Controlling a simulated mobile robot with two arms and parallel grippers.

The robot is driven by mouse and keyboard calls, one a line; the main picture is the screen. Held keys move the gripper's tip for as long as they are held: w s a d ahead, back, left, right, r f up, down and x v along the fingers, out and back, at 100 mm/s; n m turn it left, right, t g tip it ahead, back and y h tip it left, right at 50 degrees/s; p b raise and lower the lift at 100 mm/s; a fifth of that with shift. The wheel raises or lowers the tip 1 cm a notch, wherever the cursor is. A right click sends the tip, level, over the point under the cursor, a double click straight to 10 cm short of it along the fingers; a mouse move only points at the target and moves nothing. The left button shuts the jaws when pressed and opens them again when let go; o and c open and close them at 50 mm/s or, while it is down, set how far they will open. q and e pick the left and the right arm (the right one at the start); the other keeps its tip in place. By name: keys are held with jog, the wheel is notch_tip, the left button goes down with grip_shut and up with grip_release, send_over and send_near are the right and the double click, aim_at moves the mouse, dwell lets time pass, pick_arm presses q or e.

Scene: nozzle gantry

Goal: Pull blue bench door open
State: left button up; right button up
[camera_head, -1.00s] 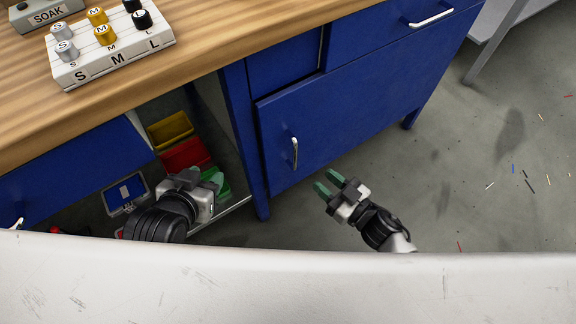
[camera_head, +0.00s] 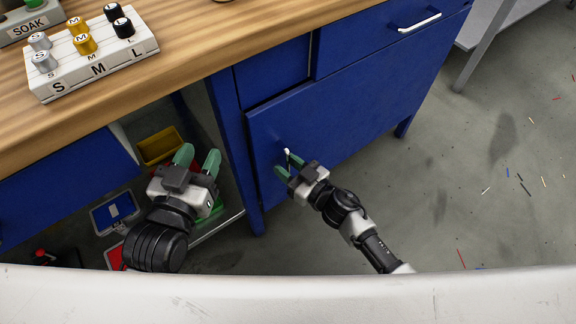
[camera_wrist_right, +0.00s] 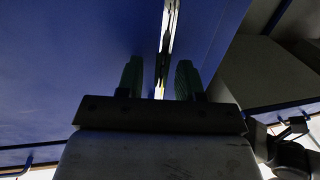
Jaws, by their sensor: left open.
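The blue bench door (camera_head: 345,110) is closed on the bench front, right of the open bay. Its pale handle (camera_head: 287,153) is partly hidden by my right gripper (camera_head: 289,167), which has come up to it. In the right wrist view the green fingers of my right gripper (camera_wrist_right: 159,80) are spread, with the bright handle (camera_wrist_right: 168,40) between them and a visible gap on each side. My left gripper (camera_head: 198,160) is open and empty in front of the open bay, left of the door.
A blue drawer with a white handle (camera_head: 420,22) is above the door. A labelled nozzle block (camera_head: 95,65) stands on the wooden top. Floor at right is mostly clear.

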grip_shut()
